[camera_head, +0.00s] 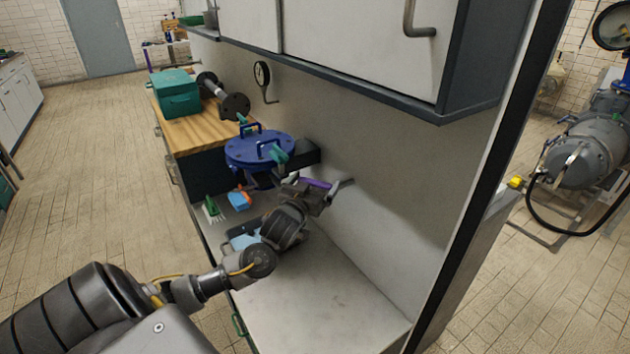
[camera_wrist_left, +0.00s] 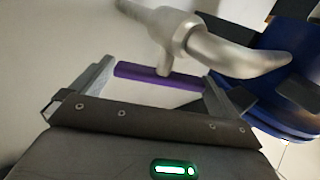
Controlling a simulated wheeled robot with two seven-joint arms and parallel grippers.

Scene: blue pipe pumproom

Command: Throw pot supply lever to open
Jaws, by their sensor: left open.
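The pot supply lever looks like a purple bar (camera_wrist_left: 160,82), joined by a short stub to a silver tap with a curved spout (camera_wrist_left: 235,55) in the left wrist view. In the head view the purple bar (camera_head: 315,183) shows by the wall, partly behind my gripper. My left gripper (camera_wrist_left: 157,90) is open, with one finger near each end of the bar. I cannot tell whether the fingers touch it. In the head view my left gripper (camera_head: 320,190) reaches the wall just right of the blue lidded pot (camera_head: 250,151). My right gripper is not in view.
A teal box (camera_head: 176,94) stands on the wooden top behind. A wall cabinet (camera_head: 360,40) hangs above.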

